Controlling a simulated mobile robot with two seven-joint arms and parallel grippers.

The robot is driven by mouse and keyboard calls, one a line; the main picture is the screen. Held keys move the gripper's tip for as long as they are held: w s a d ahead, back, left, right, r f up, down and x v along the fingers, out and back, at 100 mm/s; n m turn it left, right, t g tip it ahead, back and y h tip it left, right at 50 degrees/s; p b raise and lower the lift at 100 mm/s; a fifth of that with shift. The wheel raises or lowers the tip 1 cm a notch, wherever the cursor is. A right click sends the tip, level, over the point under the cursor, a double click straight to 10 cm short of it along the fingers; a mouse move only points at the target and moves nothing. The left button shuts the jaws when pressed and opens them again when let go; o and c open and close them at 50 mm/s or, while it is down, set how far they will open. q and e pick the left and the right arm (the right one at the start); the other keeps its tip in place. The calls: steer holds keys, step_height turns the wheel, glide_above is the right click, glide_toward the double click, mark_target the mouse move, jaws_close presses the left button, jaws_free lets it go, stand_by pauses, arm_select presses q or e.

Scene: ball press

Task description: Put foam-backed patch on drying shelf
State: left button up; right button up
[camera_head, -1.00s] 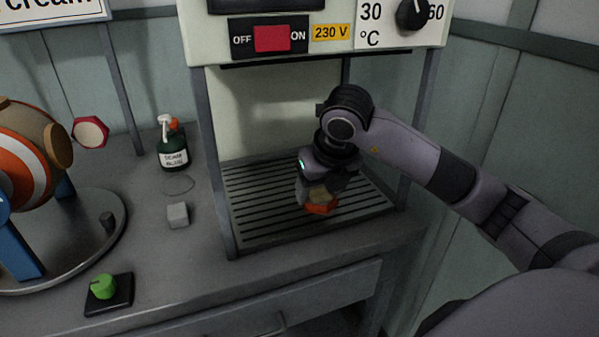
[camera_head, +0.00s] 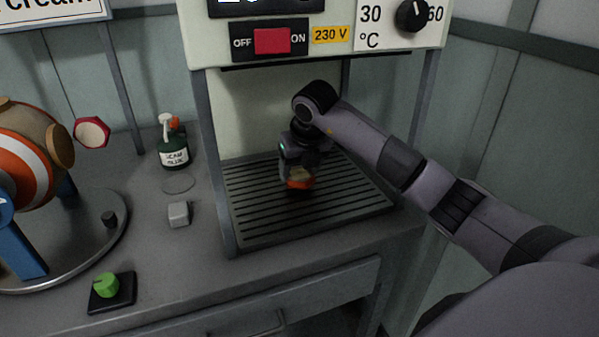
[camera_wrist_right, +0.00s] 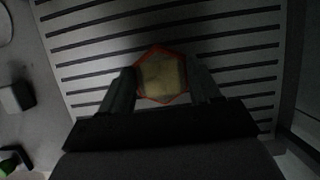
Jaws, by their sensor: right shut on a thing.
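The foam-backed patch (camera_head: 299,182) is an orange-red hexagon with a yellowish foam block on it. It also shows in the right wrist view (camera_wrist_right: 161,76), between the two fingers. My right gripper (camera_head: 298,174) is shut on it, with the fingers pointing down over the slatted drying shelf (camera_head: 345,210). The shelf is dark grey and sits inside the heater frame; its slats also show in the right wrist view (camera_wrist_right: 215,38). I cannot tell whether the patch touches the slats. My left gripper is not in view.
The heater's frame posts (camera_head: 217,170) stand around the shelf, with the switch panel (camera_head: 270,40) above. To the left are a green glue bottle (camera_head: 173,152), a small grey block (camera_head: 178,214), a green knob (camera_head: 106,285) and a striped ball on a round stand. The shelf's front is bare.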

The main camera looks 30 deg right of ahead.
steer(key=shift+f, duration=0.7)
steer(key=shift+f, duration=0.1)
steer(key=o, duration=1)
